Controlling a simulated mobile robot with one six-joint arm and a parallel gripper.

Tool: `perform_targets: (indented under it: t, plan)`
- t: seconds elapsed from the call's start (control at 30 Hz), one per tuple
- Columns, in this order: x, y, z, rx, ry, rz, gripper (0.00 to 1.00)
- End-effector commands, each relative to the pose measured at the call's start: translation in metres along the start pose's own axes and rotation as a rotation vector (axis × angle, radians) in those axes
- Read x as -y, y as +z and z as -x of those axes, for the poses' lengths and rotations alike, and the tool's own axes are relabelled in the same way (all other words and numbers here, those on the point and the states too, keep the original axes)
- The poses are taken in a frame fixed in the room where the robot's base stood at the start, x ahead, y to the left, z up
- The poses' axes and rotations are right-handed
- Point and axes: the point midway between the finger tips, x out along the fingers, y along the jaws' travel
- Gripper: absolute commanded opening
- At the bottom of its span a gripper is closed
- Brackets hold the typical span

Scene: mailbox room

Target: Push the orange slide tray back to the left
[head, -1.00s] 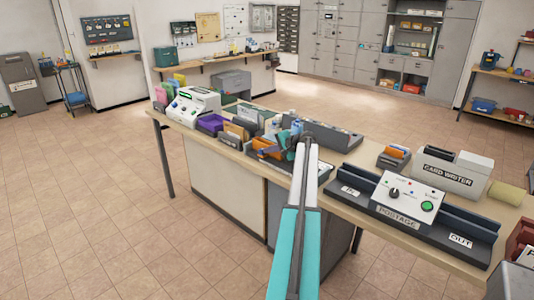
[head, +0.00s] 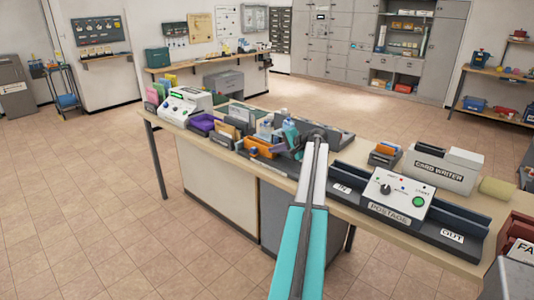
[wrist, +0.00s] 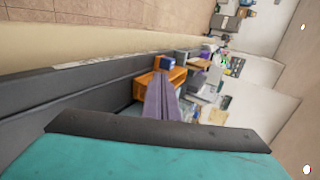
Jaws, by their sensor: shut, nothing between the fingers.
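The orange slide tray (head: 258,148) sits in a dark grey rail on the long counter, just left of my gripper in the head view. A small blue block or knob shows at its near side. The tray also shows in the wrist view (wrist: 147,84), beside and partly behind my fingers. My gripper (head: 279,150) is low over the rail, to the right of the tray, its purple fingers shut and empty. The fingers (wrist: 161,92) point toward the tray in the wrist view. I cannot tell whether they touch it. My arm hides part of the rail's right end.
Left of the tray are card holders (head: 228,130), a purple tray (head: 203,123) and a white machine (head: 186,104). A postage machine (head: 402,192) and a card writer (head: 443,167) stand to the right. Bottles (head: 267,126) stand just behind the tray.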

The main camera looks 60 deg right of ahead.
Motion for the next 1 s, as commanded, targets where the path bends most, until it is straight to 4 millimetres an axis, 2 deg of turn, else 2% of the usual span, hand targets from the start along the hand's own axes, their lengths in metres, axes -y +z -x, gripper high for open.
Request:
perform_targets:
  t: [0.03, 0.2, 0.4, 1.0]
  plan:
    - [-0.001, 0.001, 0.009, -0.002, -0.001, 0.000, 0.00]
    - [-0.001, 0.002, 0.031, 0.001, 0.000, 0.001, 0.00]
    - [0.001, 0.002, 0.045, 0.002, 0.000, 0.001, 0.00]
    - [0.001, 0.003, 0.046, 0.004, 0.001, 0.002, 0.00]
